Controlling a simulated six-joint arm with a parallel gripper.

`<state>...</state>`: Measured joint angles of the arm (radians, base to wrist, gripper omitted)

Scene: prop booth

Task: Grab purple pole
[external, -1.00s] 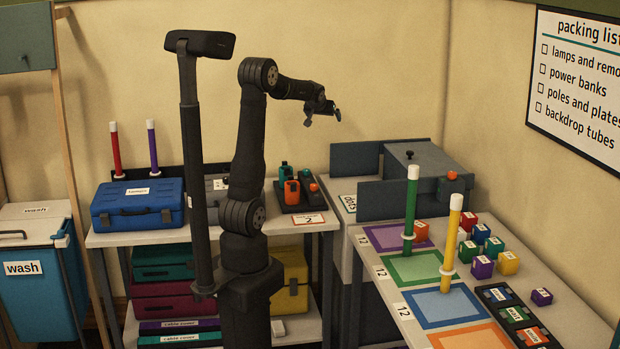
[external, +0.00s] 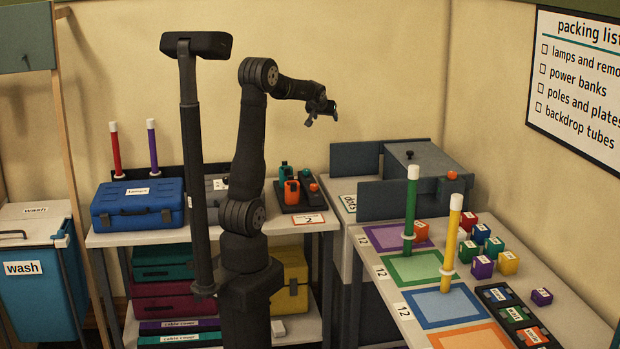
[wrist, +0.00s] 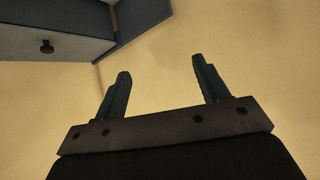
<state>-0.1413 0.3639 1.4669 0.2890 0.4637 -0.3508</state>
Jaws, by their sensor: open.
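The purple pole (external: 152,146) stands upright at the back of the left table, with a white cap on top. It stands to the right of a red pole (external: 115,150) and behind the blue case. My gripper (external: 322,117) is raised high over the back of the room, well to the right of the purple pole and apart from it. In the wrist view my gripper (wrist: 160,85) is open and empty, with its two fingers spread against the beige wall. The purple pole does not show in the wrist view.
A blue case (external: 138,204) stands in front of the purple pole. A green pole (external: 410,210) and a yellow pole (external: 452,240) stand on coloured mats on the right table, near several small blocks. A grey box (external: 428,180) with open doors stands at the back.

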